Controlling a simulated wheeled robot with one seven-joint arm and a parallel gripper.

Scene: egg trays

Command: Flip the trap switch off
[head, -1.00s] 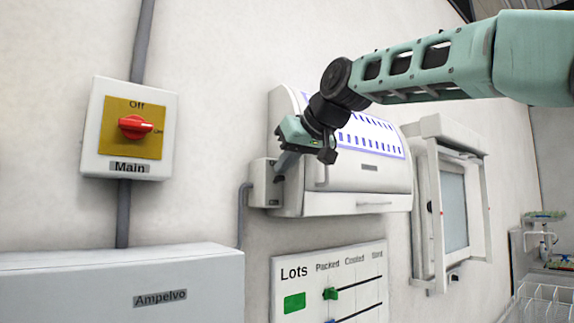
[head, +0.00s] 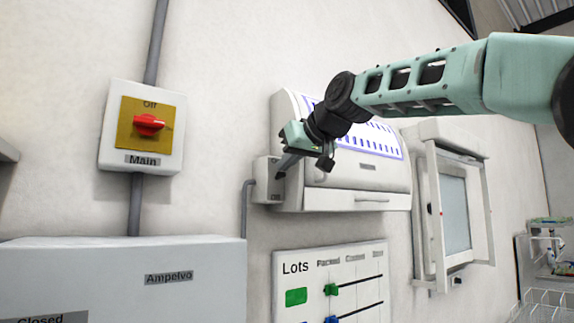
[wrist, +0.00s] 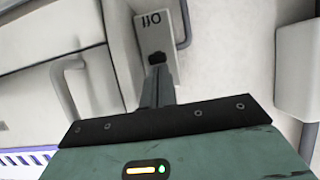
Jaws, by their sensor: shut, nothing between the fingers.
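The trap (head: 340,200) is a white wall unit with a blue-striped panel, in the middle of the head view. A small grey switch box (head: 261,192) is fixed at its left side.
A red rotary switch (head: 149,125) marked "Main" is on the wall at left, above a grey "Ampelvo" box (head: 110,255). A "Lots" board (head: 310,255) hangs below the trap. A framed window unit (head: 452,215) is at right. A conduit (head: 246,210) runs down from the switch box.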

